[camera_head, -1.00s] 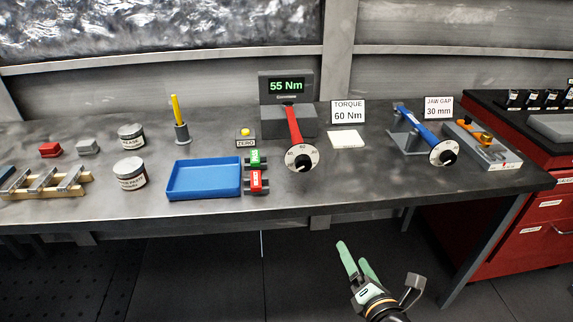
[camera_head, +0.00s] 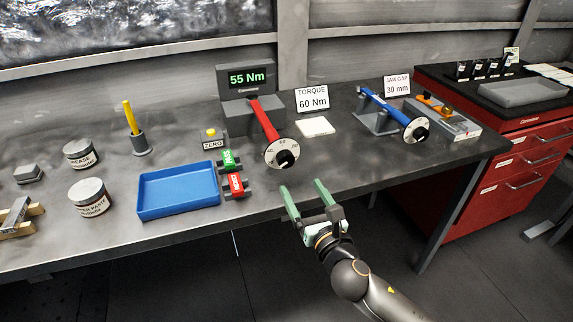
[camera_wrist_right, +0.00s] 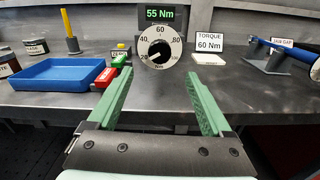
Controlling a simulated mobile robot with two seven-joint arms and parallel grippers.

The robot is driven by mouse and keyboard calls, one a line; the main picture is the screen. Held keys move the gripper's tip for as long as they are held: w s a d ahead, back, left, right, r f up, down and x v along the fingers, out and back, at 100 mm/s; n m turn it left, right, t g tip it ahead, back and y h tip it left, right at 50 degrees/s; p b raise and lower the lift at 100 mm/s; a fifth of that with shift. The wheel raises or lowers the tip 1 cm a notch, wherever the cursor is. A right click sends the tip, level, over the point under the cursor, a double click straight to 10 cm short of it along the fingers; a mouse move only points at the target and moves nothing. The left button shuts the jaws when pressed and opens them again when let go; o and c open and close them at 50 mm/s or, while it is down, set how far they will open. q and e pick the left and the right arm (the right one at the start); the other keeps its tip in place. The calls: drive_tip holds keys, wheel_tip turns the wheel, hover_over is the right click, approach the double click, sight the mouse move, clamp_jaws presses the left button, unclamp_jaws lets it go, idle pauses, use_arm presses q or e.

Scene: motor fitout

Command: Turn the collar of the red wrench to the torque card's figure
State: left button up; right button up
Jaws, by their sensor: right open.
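The red wrench (camera_head: 264,118) lies on its grey stand with its round white collar dial (camera_head: 282,153) and black knob toward me. The dial also shows in the right wrist view (camera_wrist_right: 158,46), with marks from 20 to 100. The display (camera_head: 247,78) reads 55 Nm. The torque card (camera_head: 312,98) reads 60 Nm. My right gripper (camera_head: 304,192) is open and empty, in front of the bench edge and below the dial, apart from it. In the right wrist view its fingers (camera_wrist_right: 160,95) stand either side of the dial's line. My left gripper is not in view.
A blue tray (camera_head: 178,212) and the green and red small parts (camera_head: 235,184) lie left of the dial. A zero button (camera_head: 211,134) stands behind them. A blue wrench (camera_head: 386,103) with its own dial is at the right. A red drawer cabinet (camera_head: 500,150) stands beyond.

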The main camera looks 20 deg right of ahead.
sight(287, 164)
drive_tip(key=w, duration=0.9)
drive_tip(key=shift+w+a, duration=0.2)
drive_tip(key=shift+w, duration=0.15)
clamp_jaws()
